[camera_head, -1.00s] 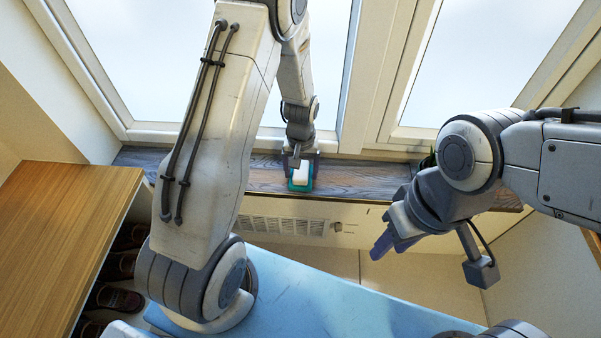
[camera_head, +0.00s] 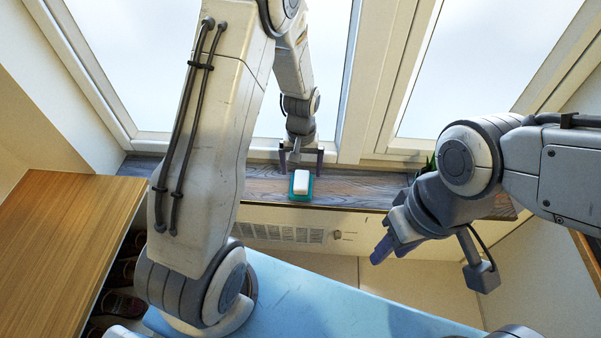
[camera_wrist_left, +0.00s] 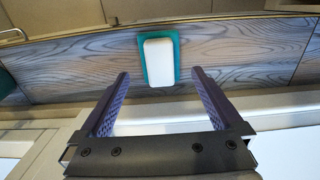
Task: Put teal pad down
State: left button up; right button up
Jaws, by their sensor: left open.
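The teal pad (camera_head: 293,197) lies on the dark wood window sill, with a white block (camera_head: 302,182) on top of it. In the left wrist view the teal pad (camera_wrist_left: 142,66) shows as a rim around the white block (camera_wrist_left: 159,61). My left gripper (camera_head: 301,168) is open and empty just behind the pad, apart from it. Its two fingers (camera_wrist_left: 157,88) point toward the pad in the wrist view. My right gripper (camera_head: 382,252) hangs to the right, in front of the sill; its finger gap is not clear.
A green plant (camera_head: 430,162) is partly hidden behind my right arm. A wooden cabinet (camera_head: 60,240) with shoes (camera_head: 118,303) stands at the left. A vent (camera_head: 283,233) is below the sill.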

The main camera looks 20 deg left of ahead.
aim_at(301, 180)
pick_arm(q)
jog(key=s+d+r+m+p, duration=0.1)
jog(key=s+d+r+m, duration=0.2)
jog(key=s+d+r, duration=0.4)
jog(key=s+d+r+m+p, duration=0.1)
jog(key=s+d+r+m, duration=0.2)
jog(key=r, duration=0.7)
jog(key=s+d+r+m, duration=0.2)
jog(key=s, duration=0.5)
jog(key=s+d+r+m+h, duration=0.1)
jog(key=s+d+r+m, duration=0.1)
jog(key=s, duration=0.4)
jog(key=shift+s+r+m, duration=0.3)
jog(key=shift+s, duration=0.1)
